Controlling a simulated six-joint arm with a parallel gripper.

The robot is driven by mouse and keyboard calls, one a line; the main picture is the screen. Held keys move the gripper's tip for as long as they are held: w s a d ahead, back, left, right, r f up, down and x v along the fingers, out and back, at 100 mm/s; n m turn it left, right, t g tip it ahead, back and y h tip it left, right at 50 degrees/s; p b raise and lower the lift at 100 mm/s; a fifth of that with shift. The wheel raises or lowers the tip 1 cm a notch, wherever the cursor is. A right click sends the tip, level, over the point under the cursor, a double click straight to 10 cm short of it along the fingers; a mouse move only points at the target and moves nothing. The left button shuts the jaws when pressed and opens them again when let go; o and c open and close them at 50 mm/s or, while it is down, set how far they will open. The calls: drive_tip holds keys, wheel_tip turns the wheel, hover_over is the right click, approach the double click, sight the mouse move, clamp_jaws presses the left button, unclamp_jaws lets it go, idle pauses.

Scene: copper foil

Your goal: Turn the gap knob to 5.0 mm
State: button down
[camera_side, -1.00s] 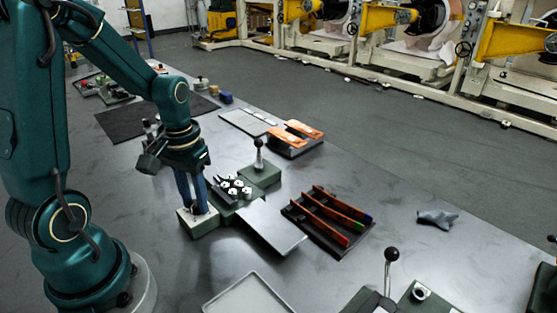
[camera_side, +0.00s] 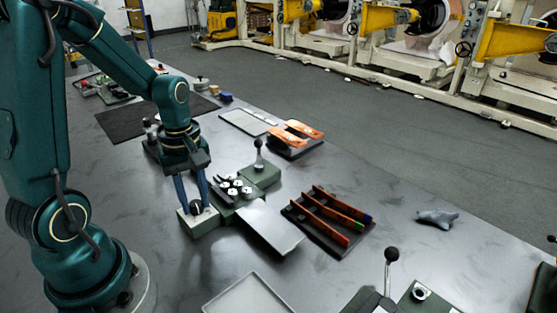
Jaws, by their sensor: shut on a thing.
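The gap knob (camera_side: 196,207) is a small dark knob on top of a pale green block (camera_side: 205,229) at the near end of the roller device. My gripper (camera_side: 196,204) points down over this block, its two blue fingers on either side of the knob and shut on it. The knob's scale and pointer are too small to read.
White rollers (camera_side: 234,187), a flat grey plate (camera_side: 268,229) and a black-ball lever (camera_side: 259,158) adjoin the block. A black rack with orange-red bars (camera_side: 330,216) lies to the right. Copper pieces (camera_side: 296,134) lie behind. A grey tray (camera_side: 248,297) is in front.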

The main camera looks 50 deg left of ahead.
sight(195, 203)
drive_tip(key=n, duration=0.5)
drive_tip(key=shift+n, duration=0.4)
drive_tip(key=n, duration=0.5)
drive_tip(key=shift+n, duration=0.3)
drive_tip(key=c, duration=0.6)
unclamp_jaws()
drive_tip(key=shift+r, duration=0.1)
drive_tip(key=shift+r, duration=2.5)
